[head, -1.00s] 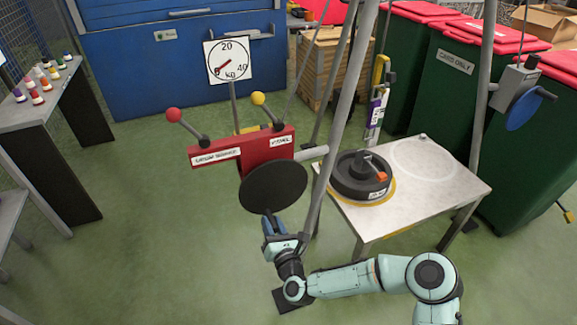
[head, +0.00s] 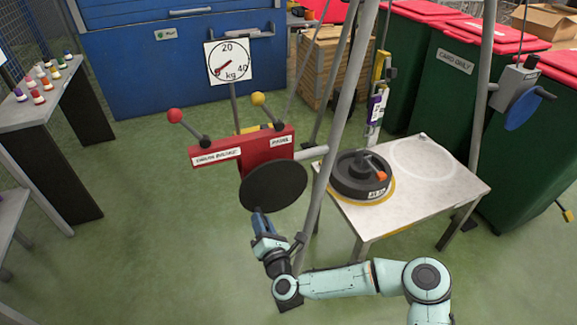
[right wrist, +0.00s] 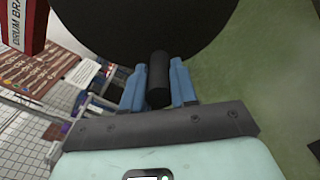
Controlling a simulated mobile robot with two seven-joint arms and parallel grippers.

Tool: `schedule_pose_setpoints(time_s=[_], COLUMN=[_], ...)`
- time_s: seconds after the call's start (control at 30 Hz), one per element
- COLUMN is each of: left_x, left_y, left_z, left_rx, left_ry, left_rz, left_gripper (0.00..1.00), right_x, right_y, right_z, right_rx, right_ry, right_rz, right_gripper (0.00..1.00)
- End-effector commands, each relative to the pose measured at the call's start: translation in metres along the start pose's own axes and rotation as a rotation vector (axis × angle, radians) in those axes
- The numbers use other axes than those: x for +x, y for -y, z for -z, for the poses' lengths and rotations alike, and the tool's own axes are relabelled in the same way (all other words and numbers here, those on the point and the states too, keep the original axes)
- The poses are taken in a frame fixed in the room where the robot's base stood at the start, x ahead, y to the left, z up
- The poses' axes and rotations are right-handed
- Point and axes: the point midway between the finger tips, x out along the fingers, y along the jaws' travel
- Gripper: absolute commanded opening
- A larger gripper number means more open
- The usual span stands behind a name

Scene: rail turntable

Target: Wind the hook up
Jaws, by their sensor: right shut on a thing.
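The winch is a red box (head: 226,150) with a large black crank disc (head: 273,187) on its front. A red-knobbed lever (head: 188,126) and a yellow-knobbed lever (head: 268,108) stick up from it. My right gripper (head: 262,226) is at the disc's lower left edge. In the right wrist view its blue fingers are shut around the disc's black handle (right wrist: 158,80). A yellow and purple hanging piece (head: 377,105) is behind the grey pole; I cannot make out the hook itself. A black round weight (head: 360,175) sits on the table. My left gripper is not in view.
The white table (head: 440,200) has a bare ring-marked spot at right. Grey poles (head: 338,120) rise beside the winch. A dial (head: 230,62) stands behind it, its red needle near the low end. Green floor is open at left.

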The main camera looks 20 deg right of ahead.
Motion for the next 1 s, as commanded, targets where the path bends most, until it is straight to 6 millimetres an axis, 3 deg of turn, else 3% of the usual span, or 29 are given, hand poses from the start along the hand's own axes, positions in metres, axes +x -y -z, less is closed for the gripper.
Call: schedule_pose_setpoints(time_s=[0.03,0.37,0.73,1.0], left_x=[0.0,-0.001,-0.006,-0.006], left_y=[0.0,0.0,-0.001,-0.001], left_z=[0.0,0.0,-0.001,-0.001], left_rx=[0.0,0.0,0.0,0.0], left_ry=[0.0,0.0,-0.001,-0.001], left_rz=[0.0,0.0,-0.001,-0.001], left_gripper=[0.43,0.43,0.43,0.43], right_x=[-0.001,-0.001,-0.001,-0.001], right_y=[-0.008,-0.009,-0.031,-0.035], right_z=[0.003,0.002,-0.003,-0.004], right_rx=[0.014,0.026,0.284,0.329], right_ry=[-0.008,-0.007,-0.007,-0.004], right_rz=[-0.015,-0.015,-0.014,-0.015], right_gripper=[0.0,0.0,0.0,0.0])
